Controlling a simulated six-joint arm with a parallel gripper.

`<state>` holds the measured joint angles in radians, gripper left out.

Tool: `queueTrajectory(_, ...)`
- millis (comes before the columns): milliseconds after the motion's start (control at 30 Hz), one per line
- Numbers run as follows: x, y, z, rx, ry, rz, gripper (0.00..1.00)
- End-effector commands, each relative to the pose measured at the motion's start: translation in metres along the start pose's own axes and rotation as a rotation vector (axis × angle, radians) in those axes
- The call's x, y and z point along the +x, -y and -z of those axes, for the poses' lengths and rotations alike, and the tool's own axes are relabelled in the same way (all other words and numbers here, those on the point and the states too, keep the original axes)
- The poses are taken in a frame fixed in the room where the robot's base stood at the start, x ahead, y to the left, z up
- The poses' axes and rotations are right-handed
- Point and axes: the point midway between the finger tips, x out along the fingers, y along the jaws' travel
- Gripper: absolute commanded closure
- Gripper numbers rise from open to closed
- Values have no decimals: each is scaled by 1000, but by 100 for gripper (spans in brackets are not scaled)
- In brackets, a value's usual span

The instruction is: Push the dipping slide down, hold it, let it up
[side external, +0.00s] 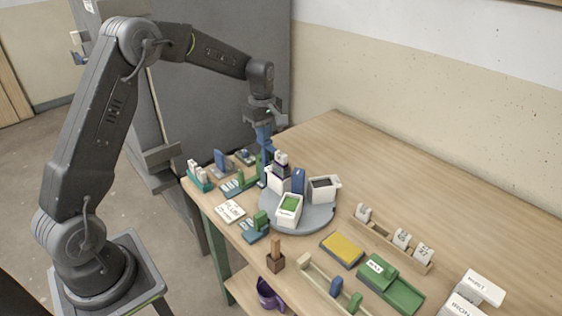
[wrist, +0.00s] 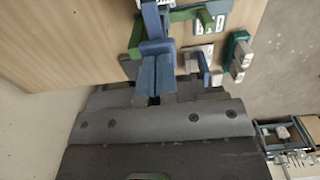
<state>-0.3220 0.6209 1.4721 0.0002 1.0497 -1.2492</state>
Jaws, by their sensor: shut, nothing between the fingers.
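My gripper (side external: 266,152) has blue fingers and points down at the far left part of the table, just behind the round grey turntable. The fingers are shut and empty. In the wrist view my gripper (wrist: 156,72) has its tips close to a blue upright piece (wrist: 157,47) beside a green frame (wrist: 190,14). I cannot tell whether they touch. In the side view a green upright (side external: 261,167) stands just below the fingertips. Which part is the dipping slide is not clear; a dark block with pale labels (side external: 281,160) stands above a white bucket (side external: 279,181) and partly hides this area.
The grey turntable (side external: 310,219) carries white buckets, one with green glaze (side external: 289,206), and a blue upright (side external: 298,180). Small labelled fixtures crowd the left edge. A yellow sponge-like block (side external: 342,249) and a green box (side external: 389,288) lie nearer. The table's far side is clear.

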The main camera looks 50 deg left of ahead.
Motion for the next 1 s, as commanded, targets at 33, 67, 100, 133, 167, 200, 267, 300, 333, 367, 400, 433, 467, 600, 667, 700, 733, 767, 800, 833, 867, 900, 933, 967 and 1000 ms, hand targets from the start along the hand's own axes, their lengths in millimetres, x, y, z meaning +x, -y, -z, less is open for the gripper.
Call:
queueTrajectory(33, -2, 0, 0, 0, 0, 0, 100)
queueTrajectory(67, -3, 0, 0, 0, 0, 0, 100)
queueTrajectory(100, -4, 0, 0, 0, 0, -1, 100)
queueTrajectory(133, -5, 0, 0, 0, 0, 0, 100)
queueTrajectory(167, -5, 0, 0, 0, 0, 0, 100)
queueTrajectory(200, -6, 0, 0, 0, 0, -1, 100)
queueTrajectory(267, -8, 0, 0, 0, -1, -2, 100)
queueTrajectory(300, -11, 0, 0, 0, -1, -2, 100)
queueTrajectory(333, -14, 0, 0, 0, -1, -2, 100)
queueTrajectory(367, -17, 0, 0, 0, -1, -3, 100)
queueTrajectory(400, -21, -1, 0, 0, -1, -4, 100)
queueTrajectory(433, -24, -1, 0, 0, -1, -3, 100)
queueTrajectory(467, -26, 0, 0, 0, -1, -3, 100)
queueTrajectory(600, -40, 0, 0, 0, -1, -3, 100)
queueTrajectory(667, -45, -1, 0, 0, -1, -4, 100)
queueTrajectory(700, -48, 0, 0, 0, -1, -2, 100)
queueTrajectory(733, -50, 0, 0, 0, 0, -2, 100)
queueTrajectory(767, -52, 0, 0, 0, 0, -2, 100)
queueTrajectory(800, -54, 0, 0, 0, 0, -2, 100)
queueTrajectory(833, -55, 0, 0, 0, -1, -2, 100)
queueTrajectory(867, -55, 0, 0, 0, 0, -2, 100)
queueTrajectory(900, -56, 0, 0, 0, 0, -2, 100)
queueTrajectory(933, -56, 0, 0, 0, 0, -2, 100)
queueTrajectory(967, -56, 0, 0, 0, 0, -1, 100)
queueTrajectory(1000, -56, 0, 0, 0, 0, -1, 100)
